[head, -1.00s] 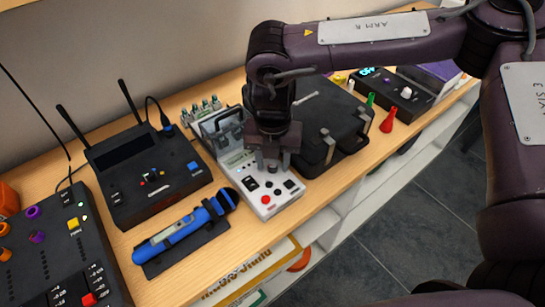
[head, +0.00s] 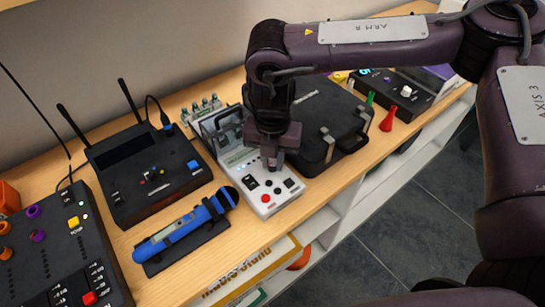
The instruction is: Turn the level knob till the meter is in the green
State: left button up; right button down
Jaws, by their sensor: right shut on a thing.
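My right gripper (head: 271,163) points down over the white instrument (head: 258,203) in the middle of the bench. It is shut on a small part of that panel; its own fingers hide the part, which I take to be the level knob. The panel's lower end shows a red button, black buttons and a black switch. A meter with a dark frame (head: 222,122) stands at the instrument's back end, and its needle and green zone cannot be made out. My left gripper is not in view.
A black case (head: 333,117) stands close to the right of the gripper. A black receiver with antennas (head: 152,178) and a blue microphone (head: 178,236) on a dark stand lie to the left. Red (head: 388,119) and green cones stand farther right. The bench's front edge is close.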

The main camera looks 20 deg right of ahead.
aim_at(273, 163)
jog(key=m, duration=0.3)
jog(key=shift+r+p, duration=0.1)
jog(key=shift+p, duration=0.3)
jog(key=m+p, duration=0.2)
jog(key=m, duration=0.1)
jog(key=shift+r, duration=0.1)
jog(key=shift+m+p, duration=0.75)
jog(key=shift+m, duration=0.15)
jog(key=c, duration=1.3)
grip_release()
notch_tip(273, 163, up, 8)
jog(key=shift+f, duration=0.25)
